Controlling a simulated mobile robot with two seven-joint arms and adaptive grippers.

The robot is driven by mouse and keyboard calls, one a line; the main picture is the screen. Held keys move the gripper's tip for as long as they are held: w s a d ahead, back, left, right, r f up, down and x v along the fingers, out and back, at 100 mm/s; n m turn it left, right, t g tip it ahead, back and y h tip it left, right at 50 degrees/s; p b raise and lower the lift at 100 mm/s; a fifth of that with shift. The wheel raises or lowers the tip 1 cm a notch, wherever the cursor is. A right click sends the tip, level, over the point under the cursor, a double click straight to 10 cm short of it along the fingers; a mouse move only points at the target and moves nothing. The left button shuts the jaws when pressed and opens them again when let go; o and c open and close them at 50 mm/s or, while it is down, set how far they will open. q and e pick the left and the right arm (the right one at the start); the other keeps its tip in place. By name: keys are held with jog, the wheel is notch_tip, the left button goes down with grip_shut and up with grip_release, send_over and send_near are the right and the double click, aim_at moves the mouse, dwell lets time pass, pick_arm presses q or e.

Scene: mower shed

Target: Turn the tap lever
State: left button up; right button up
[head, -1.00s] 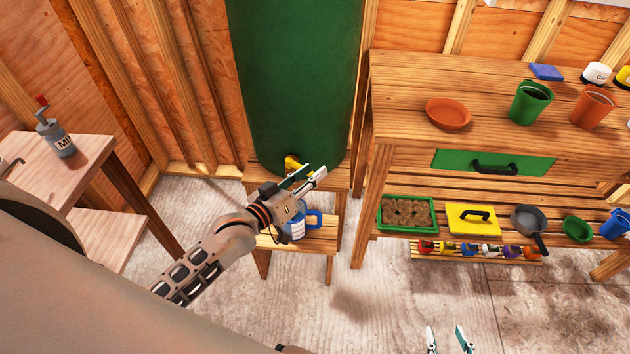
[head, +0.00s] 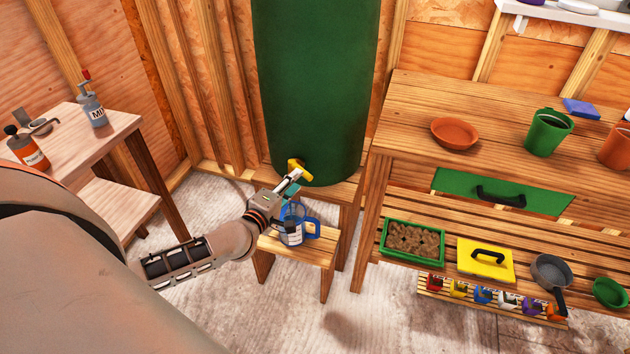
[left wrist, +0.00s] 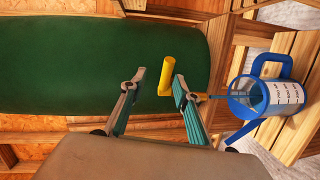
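The yellow tap lever (head: 297,165) sits low on the front of the green water barrel (head: 312,80). In the left wrist view the lever (left wrist: 168,72) stands out from the barrel. My left gripper (head: 288,184) is just in front of the tap. In the left wrist view my left gripper (left wrist: 158,77) is open, with the lever beyond the fingertips and nearer the right finger. I cannot tell whether that finger touches it. A clear jug with blue rim and handle (head: 293,228) stands below on a small wooden stool (head: 318,253). My right gripper is out of view.
A wooden bench (head: 420,95) with an orange saucer (head: 455,132) and pots stands to the right. Its lower shelf holds a green seed tray (head: 414,242) and a yellow lidded item (head: 485,262). A side table (head: 120,122) with bottles is at the left.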

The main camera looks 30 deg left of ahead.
pick_arm(q)
jog(key=shift+n+y, duration=0.3)
jog(key=shift+n, duration=0.1)
jog(key=w+f, duration=0.1)
jog(key=w, duration=0.1)
jog(key=w+a+b, duration=0.1)
jog(key=w, duration=0.2)
jog(key=w+f+b, duration=0.1)
jog(key=w, duration=0.1)
jog(key=shift+w+a+f, duration=0.15)
jog(key=shift+w+f, duration=0.1)
jog(key=shift+f, duration=0.1)
grip_shut()
